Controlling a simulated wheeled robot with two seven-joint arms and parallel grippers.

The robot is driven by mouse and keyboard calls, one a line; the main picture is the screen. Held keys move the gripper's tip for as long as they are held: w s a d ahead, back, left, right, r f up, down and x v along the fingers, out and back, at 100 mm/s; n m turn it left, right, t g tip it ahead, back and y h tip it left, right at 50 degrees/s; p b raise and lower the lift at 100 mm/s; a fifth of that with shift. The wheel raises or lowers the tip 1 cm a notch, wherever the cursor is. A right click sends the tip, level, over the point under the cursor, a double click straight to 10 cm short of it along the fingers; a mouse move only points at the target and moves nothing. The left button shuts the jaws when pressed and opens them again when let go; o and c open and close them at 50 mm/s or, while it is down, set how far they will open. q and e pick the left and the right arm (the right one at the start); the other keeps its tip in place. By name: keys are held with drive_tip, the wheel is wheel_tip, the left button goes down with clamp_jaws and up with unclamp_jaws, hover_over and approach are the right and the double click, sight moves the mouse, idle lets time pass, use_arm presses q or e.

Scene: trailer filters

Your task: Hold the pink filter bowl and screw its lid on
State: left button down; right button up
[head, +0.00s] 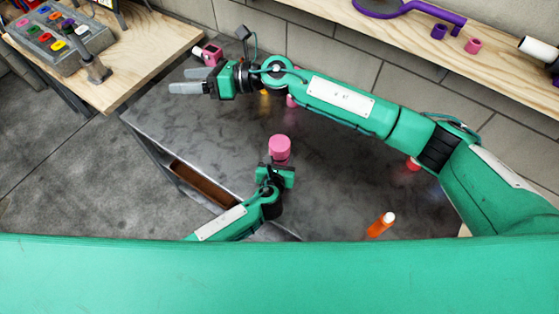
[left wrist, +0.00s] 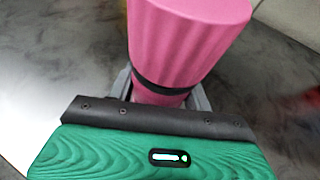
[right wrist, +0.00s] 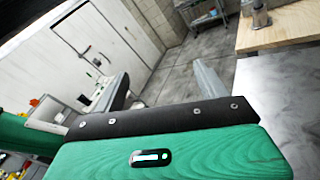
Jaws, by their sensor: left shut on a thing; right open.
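A pink filter piece (head: 280,146) stands upright in my left gripper (head: 280,164), above the grey metal table. In the left wrist view this pink piece (left wrist: 185,40) has a wide, ribbed upper part, a dark band below it and a narrower pink part between the fingers of my left gripper (left wrist: 165,97). I cannot tell from its side whether the ribbed part is a lid seated on the bowl. My right gripper (head: 188,81) is open and empty at the back left of the table, apart from the held piece. Its spread fingers also show in the right wrist view (right wrist: 162,90).
A pink part with a white end (head: 208,54) sits behind my right gripper. An orange cylinder with a white top (head: 380,225) is at front right. A wooden table (head: 140,50) is left.

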drive_tip(key=s+d+f+n+g+h, duration=0.25)
drive_tip(key=s+f+n+h, duration=0.2)
drive_tip(key=f+n, duration=0.35)
drive_tip(key=n+t+h, duration=0.2)
drive_tip(key=n+h, duration=1.1)
hover_over(279, 143)
wheel_tip(279, 143, down, 10)
drive_tip(key=shift+d+r, duration=0.1)
drive_tip(key=shift+f, duration=4.1)
